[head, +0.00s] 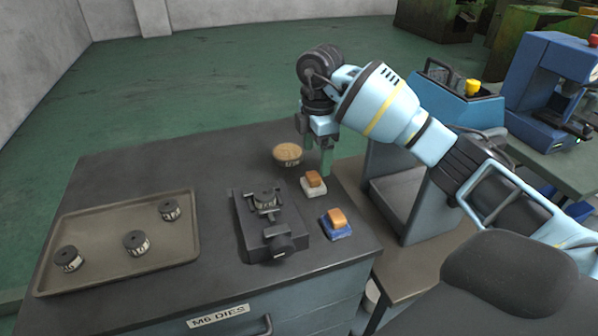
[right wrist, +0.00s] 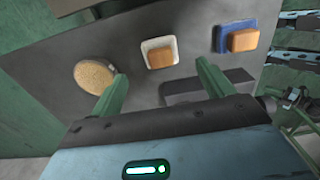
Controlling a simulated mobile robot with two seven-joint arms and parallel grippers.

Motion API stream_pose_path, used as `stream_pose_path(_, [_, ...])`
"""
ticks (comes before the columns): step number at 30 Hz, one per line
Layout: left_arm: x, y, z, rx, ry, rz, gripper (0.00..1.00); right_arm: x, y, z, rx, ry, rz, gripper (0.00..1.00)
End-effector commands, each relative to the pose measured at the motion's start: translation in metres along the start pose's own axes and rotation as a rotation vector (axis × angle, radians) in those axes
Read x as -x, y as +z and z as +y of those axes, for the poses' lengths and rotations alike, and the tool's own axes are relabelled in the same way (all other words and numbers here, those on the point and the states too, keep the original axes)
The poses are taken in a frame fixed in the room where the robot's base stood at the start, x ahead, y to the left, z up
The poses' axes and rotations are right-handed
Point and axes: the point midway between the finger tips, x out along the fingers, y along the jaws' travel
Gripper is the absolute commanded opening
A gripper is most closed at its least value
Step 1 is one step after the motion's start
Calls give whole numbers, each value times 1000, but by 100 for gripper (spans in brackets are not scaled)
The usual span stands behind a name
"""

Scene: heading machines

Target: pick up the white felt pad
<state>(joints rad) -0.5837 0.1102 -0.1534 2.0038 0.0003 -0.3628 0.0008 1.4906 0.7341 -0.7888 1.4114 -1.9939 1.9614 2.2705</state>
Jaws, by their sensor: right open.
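The white felt pad (head: 314,191) lies on the dark bench top near its right edge, with an orange-brown block on it. In the right wrist view the white pad (right wrist: 158,42) shows beyond the fingers, roughly between their directions. My right gripper (head: 317,160) is open and empty, with its green fingers pointing down. It is above the bench, just behind the pad in the head view, and apart from it. In the right wrist view the open fingertips (right wrist: 162,73) are spread either side. My left gripper is not in view.
A blue pad (head: 337,232) with a similar block lies in front of the white one. A round tan-topped tub (head: 288,154) stands behind. A dark vise-like fixture (head: 280,245) is left of the pads. A tray (head: 110,268) holds 3 dark dies. A blue-grey machine (head: 440,105) stands to the right.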

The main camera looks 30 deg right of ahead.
Motion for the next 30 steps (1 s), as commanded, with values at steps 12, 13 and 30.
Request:
stream_pose_path(12, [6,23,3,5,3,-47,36,-22,0,0,-1,-2,-3,80])
stream_pose_path(13, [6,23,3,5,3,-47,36,-24,0,0,-1,-1,-2,80])
stream_pose_path(30, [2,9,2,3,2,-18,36,-70,-6,6,-1,-3,-1,80])
